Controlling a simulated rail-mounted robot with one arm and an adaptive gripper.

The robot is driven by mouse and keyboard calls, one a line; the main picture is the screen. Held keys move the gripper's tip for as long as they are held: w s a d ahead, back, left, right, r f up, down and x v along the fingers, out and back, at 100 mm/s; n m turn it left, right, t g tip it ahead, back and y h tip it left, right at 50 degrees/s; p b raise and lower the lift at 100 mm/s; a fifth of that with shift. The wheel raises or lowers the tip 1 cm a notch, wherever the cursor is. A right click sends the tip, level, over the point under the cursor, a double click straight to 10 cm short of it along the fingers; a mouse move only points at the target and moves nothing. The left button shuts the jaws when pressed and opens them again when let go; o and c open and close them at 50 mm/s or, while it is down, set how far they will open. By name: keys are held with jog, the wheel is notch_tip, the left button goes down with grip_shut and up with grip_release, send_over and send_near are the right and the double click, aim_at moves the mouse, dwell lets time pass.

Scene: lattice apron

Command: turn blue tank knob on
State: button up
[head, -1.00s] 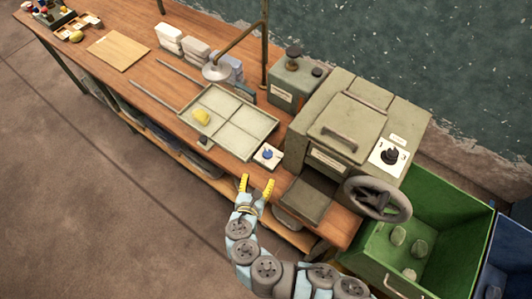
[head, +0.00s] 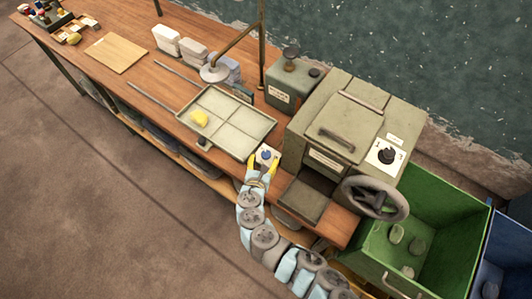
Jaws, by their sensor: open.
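My gripper (head: 263,162) has yellow fingertips and is open, one finger on either side of the knob plate's near part. From this height I cannot tell whether the fingers touch the knob. The knob's exact pointing direction is too small to read.
The divided tray (head: 243,136) with a yellow lump (head: 199,118) lies left of the knob. The machine (head: 332,142) with a black dial (head: 387,156) and handwheel (head: 376,198) stands right. Open floor lies in front.

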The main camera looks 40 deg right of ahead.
aim_at(266, 154)
jog(key=shift+x, duration=2.2)
jog(key=shift+w, duration=0.1)
jog(key=c, duration=1.1)
